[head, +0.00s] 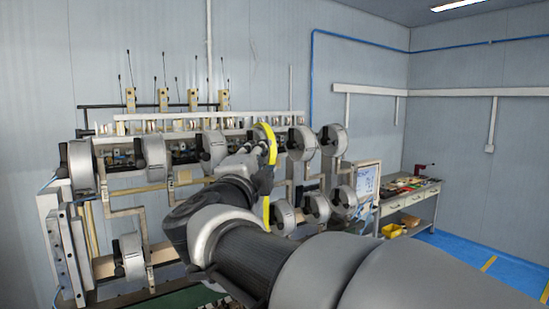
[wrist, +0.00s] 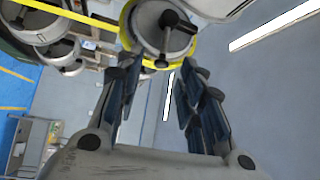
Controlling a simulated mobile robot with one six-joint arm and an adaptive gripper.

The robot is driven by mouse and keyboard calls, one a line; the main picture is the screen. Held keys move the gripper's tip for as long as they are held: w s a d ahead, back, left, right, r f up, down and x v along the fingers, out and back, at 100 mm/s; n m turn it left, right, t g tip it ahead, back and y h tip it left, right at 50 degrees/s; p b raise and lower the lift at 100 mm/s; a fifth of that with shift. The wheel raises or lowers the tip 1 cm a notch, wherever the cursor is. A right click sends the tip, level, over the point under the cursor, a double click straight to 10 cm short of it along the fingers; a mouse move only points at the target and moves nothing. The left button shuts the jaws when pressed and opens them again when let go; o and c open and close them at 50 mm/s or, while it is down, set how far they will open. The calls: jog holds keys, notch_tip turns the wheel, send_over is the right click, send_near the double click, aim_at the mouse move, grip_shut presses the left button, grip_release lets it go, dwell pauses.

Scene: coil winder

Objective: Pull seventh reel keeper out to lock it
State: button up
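A reel with a bright yellow rim (head: 266,135) is on the winder's upper row in the head view, partly hidden by my arm. In the wrist view a yellow-rimmed grey reel (wrist: 150,32) is at the top, just beyond my fingertips. Its black keeper (wrist: 169,19) is at the hub, with a dark bar reaching down toward the gap between my fingers. My gripper (wrist: 156,75) is open, one finger on each side of an empty gap. I see no clear contact with the keeper. Whether the keeper is in or out I cannot tell.
Other grey reels stand along the winder, such as a near left one (head: 80,164) and one right of the yellow rim (head: 303,142). More hang lower, including one at lower right (head: 318,206). A workbench (head: 412,200) stands at the right, with blue floor beyond.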

jog(key=v, duration=1)
jog(key=shift+s, duration=0.2)
jog(key=s+d+f+n+g+y+b, duration=0.4)
jog(key=f+n, duration=0.4)
jog(key=f, duration=0.4)
jog(key=s+d+f+n+g+y+b, duration=0.1)
jog(key=s+f+n+g+y+b, duration=0.2)
jog(key=f+n+b, duration=0.7)
jog(key=s+d+f+g+h, duration=0.1)
jog(key=s+d+f+g, duration=0.1)
jog(key=s+d+f, duration=0.3)
jog(key=s+d+f+g+h, duration=0.1)
jog(key=s+d+f+g, duration=0.2)
jog(key=s+f, duration=0.3)
jog(key=s+d+f+g+h, duration=0.1)
jog(key=s+d+f, duration=0.5)
jog(key=f, duration=0.7)
jog(key=shift+d+f+g+h+b, duration=0.25)
jog(key=shift+d+g+h+b, duration=0.1)
jog(key=shift+g, duration=0.55)
